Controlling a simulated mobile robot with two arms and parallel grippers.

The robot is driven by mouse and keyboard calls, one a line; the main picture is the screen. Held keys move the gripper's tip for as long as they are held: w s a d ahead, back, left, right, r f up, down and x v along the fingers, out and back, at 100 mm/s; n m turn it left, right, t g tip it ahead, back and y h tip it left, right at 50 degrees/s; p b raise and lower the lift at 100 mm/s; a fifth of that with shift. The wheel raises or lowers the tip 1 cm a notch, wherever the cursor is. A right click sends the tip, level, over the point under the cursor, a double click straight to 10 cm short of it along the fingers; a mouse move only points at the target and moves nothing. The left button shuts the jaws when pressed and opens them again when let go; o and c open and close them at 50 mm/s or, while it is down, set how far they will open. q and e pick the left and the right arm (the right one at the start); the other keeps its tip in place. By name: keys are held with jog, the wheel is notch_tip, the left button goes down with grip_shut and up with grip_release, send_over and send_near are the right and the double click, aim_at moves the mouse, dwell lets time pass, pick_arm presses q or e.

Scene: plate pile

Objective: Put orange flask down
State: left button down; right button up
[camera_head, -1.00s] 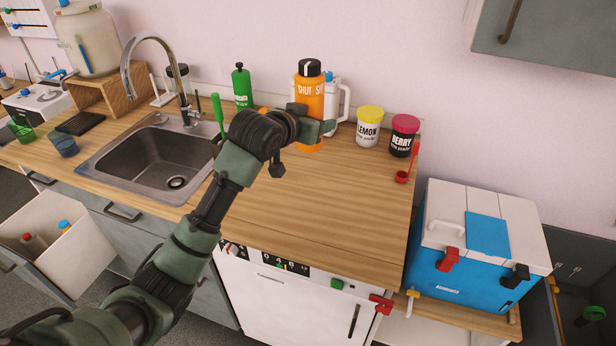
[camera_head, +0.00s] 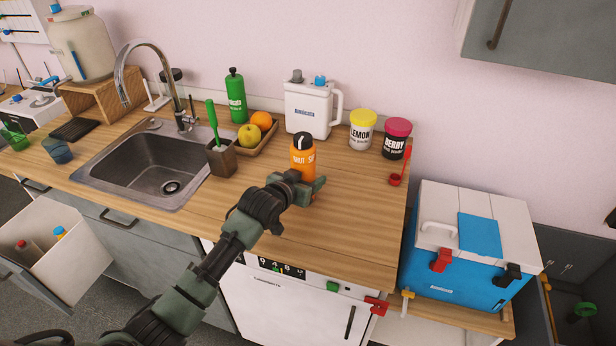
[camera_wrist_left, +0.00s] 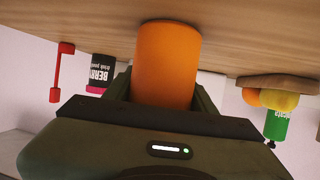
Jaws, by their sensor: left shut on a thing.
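The orange flask (camera_head: 303,158), with a black cap, is upright over the middle of the wooden counter (camera_head: 345,225), in front of the white jug. My left gripper (camera_head: 306,186) is shut around the flask's lower part. In the left wrist view, where the scene appears upside down, the flask (camera_wrist_left: 167,60) is between the fingers and its base end overlaps the counter surface (camera_wrist_left: 90,25). The flask stands on the counter or very slightly above it; I cannot tell which. My right gripper is not in view.
A white jug (camera_head: 309,110), a lemon tub (camera_head: 361,132) and a berry tub (camera_head: 396,140) stand at the back. A fruit tray (camera_head: 262,145) and a brush holder (camera_head: 221,160) are left of the flask, beside the sink (camera_head: 150,160). The counter right and front is clear.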

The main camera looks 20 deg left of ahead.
pick_arm(q)
jog(key=shift+r, duration=0.15)
jog(key=c, duration=0.6)
grip_release()
jog(key=shift+f, duration=0.25)
jog(key=shift+o, duration=0.5)
jog(key=shift+r, duration=0.1)
